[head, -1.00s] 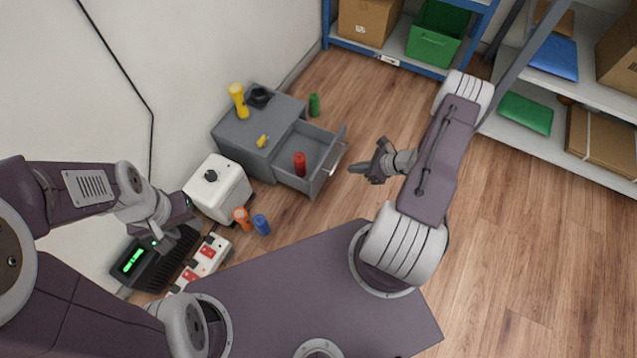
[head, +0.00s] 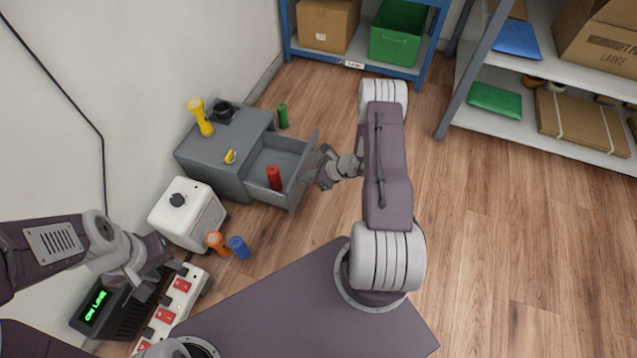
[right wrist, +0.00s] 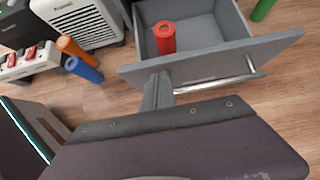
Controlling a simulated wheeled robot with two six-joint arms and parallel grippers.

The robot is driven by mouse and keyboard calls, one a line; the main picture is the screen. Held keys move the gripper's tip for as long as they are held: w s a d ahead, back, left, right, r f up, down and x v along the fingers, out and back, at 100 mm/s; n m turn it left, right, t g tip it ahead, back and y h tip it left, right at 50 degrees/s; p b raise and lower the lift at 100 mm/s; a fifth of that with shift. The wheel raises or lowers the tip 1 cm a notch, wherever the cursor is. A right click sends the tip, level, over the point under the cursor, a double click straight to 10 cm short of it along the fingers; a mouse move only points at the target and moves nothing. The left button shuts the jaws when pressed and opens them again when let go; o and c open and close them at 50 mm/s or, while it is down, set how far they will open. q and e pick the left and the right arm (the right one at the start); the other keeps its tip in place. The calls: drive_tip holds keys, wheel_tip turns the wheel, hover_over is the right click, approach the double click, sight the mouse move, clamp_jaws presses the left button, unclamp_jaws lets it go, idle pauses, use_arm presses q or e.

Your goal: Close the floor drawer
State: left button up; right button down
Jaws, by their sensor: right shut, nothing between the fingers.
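A grey floor cabinet (head: 215,155) stands by the wall. Its drawer (head: 290,152) is pulled out, with a red cylinder (head: 273,177) upright inside. In the right wrist view the drawer front (right wrist: 220,62) spans the upper right, with a silver bar handle (right wrist: 215,84) and the red cylinder (right wrist: 164,38) behind it. My right gripper (head: 314,168) is shut and empty at the drawer's front. Its fingers (right wrist: 158,90) are at the front's lower left, beside the handle's left end; contact is unclear. My left gripper (head: 165,277) is above the power strip; its finger gap is unclear.
A yellow flashlight (head: 201,117), a dark round object (head: 223,112) and a small yellow item (head: 230,157) are on the cabinet. A green cylinder (head: 282,117) stands behind the drawer. A white heater (head: 187,214), orange (head: 217,242) and blue (head: 240,247) cylinders are nearer. Floor at right is clear.

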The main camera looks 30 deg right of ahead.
use_arm(q)
drive_tip(key=shift+f, duration=0.25)
use_arm(e)
drive_tip(key=shift+w+a, duration=0.35)
drive_tip(key=shift+w, duration=0.05)
drive_tip(key=shift+w+a, duration=0.1)
